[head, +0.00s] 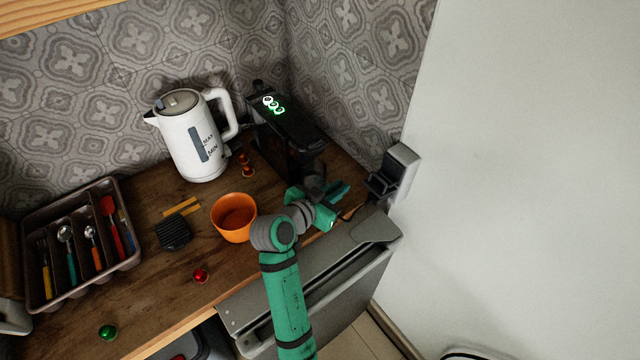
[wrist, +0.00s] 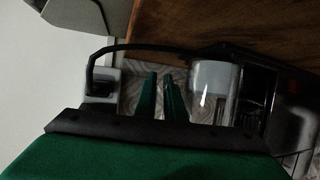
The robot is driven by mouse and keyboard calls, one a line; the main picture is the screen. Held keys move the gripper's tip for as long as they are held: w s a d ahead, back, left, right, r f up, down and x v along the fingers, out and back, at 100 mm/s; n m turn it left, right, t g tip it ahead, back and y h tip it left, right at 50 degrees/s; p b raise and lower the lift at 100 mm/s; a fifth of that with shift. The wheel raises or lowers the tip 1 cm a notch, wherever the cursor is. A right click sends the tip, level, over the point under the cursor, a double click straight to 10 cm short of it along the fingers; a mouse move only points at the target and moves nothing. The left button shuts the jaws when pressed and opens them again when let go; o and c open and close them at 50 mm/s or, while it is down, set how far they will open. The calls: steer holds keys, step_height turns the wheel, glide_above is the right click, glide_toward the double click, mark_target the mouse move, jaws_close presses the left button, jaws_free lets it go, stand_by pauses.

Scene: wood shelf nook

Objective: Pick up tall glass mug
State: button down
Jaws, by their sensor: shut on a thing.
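The tall glass mug (wrist: 208,92) shows in the wrist view as a pale, see-through cylinder just right of my fingers, beside the dark coffee machine. In the head view it is a dim grey shape (head: 314,178) at the machine's front, partly hidden by my wrist. My gripper (wrist: 161,82) has its two green fingers close together, shut on a thin part at the mug's side; the contact is dark and hard to make out. In the head view my gripper (head: 334,196) is at the counter's right front, next to the machine.
The black coffee machine (head: 287,128) with lit green symbols stands behind my gripper. A white kettle (head: 190,145), orange bowl (head: 234,226) and cutlery tray (head: 128,262) stand to the left. A grey wall-side fixture (head: 398,168) is close on the right.

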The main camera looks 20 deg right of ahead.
steer(key=shift+r, duration=0.35)
steer(key=s+d, duration=0.2)
steer(key=s, duration=0.6)
steer(key=s+d, duration=0.3)
steer(key=s, duration=0.6)
stand_by(0.4)
